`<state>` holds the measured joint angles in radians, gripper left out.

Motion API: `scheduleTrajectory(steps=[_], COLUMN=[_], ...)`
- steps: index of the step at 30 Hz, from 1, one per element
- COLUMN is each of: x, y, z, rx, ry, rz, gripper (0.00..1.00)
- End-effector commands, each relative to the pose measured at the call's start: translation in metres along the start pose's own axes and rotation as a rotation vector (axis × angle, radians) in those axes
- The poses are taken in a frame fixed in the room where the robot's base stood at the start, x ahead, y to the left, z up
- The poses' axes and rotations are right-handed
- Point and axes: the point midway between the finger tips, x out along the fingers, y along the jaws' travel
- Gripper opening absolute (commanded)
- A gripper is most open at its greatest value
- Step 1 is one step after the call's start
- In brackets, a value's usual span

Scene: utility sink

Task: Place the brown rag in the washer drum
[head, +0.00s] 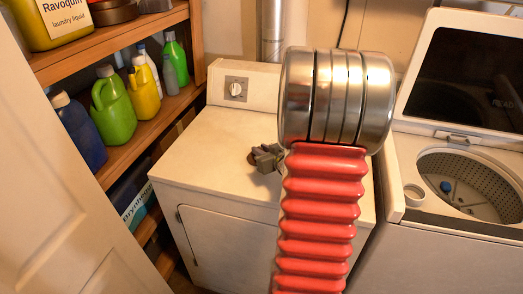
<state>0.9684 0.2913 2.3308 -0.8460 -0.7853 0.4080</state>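The washer drum (482,194) is at the right, under a raised lid, with its perforated inner wall showing. My gripper (261,157) is a small grey shape above the dryer top, well left of the drum and partly hidden behind my red arm. A small dark brown patch (253,158) shows at its left end. It may be the brown rag, but it is too small to be sure. I cannot tell if the fingers are closed on it. No other brown rag shows.
The white dryer (222,145) stands left of the washer (400,262). The open washer lid (465,80) rises behind the drum. A blue thing (446,187) is inside the drum. Shelves (150,125) with several bottles and a white door (60,200) are at the left.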

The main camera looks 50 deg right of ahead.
Motion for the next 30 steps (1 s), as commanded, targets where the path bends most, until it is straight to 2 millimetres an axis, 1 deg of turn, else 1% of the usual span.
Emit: scheduleTrajectory(steps=[1, 7, 18, 23, 30], x=[0.0, 0.0, -0.002, -0.014, -0.043], y=[0.0, 0.001, 0.001, 0.002, 0.002], z=[0.0, 0.0, -0.002, -0.002, -0.003], rx=[0.0, 0.0, 0.001, 0.0, 0.0], ry=[0.0, 0.0, 0.0, 0.001, 0.001], rz=[0.0, 0.001, 0.002, 0.003, 0.004], gripper=[0.22, 0.36, 0.37, 0.37, 0.37])
